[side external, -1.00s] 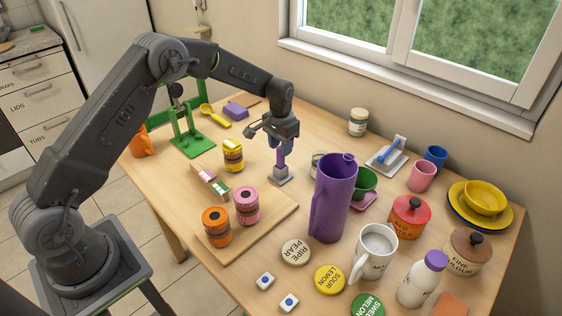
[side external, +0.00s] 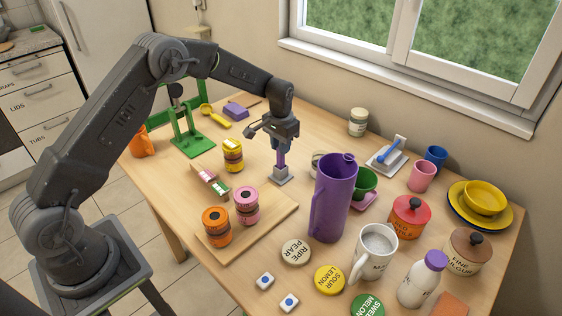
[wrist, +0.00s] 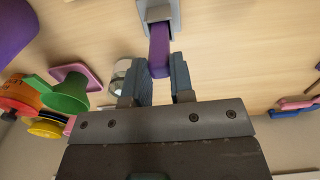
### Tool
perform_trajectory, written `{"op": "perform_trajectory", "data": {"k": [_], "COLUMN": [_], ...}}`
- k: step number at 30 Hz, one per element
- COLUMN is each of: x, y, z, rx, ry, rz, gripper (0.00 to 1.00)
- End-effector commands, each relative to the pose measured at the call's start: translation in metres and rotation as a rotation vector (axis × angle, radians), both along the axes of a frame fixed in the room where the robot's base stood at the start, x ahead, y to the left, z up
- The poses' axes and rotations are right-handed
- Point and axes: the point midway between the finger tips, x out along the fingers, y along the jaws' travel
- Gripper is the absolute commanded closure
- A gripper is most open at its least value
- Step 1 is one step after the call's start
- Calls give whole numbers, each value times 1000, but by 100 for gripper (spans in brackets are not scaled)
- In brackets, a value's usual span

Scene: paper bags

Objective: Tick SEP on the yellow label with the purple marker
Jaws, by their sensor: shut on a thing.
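The purple marker (side external: 281,160) stands upright with its lower end in a small grey holder (side external: 282,175) on the table. My gripper (side external: 283,146) is above the holder and shut on the marker's upper part. The wrist view shows the marker (wrist: 159,52) between the fingers (wrist: 162,75), reaching into the holder (wrist: 157,14). A yellow round container (side external: 233,155) with a pale patch on top stands left of my gripper. I cannot make out a yellow label reading SEP; lettering there is too small to read.
Orange (side external: 216,226) and pink (side external: 246,205) round containers stand on a wooden board (side external: 262,226), near a narrow block with small labels (side external: 211,180). A tall purple jug (side external: 333,198) stands close on the right of the holder. A green stand (side external: 190,140) is at the left.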

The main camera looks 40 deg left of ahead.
Motion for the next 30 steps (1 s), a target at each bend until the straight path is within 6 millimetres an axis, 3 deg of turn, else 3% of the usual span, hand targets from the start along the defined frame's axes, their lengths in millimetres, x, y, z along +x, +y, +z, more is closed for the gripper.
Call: {"op": "perform_trajectory", "data": {"k": [22, 30], "x": [0, 1], "y": [0, 0], "z": [16, 35], "rx": [0, 0], "ry": [-2, -3], "rz": [0, 0], "gripper": [100, 100]}}
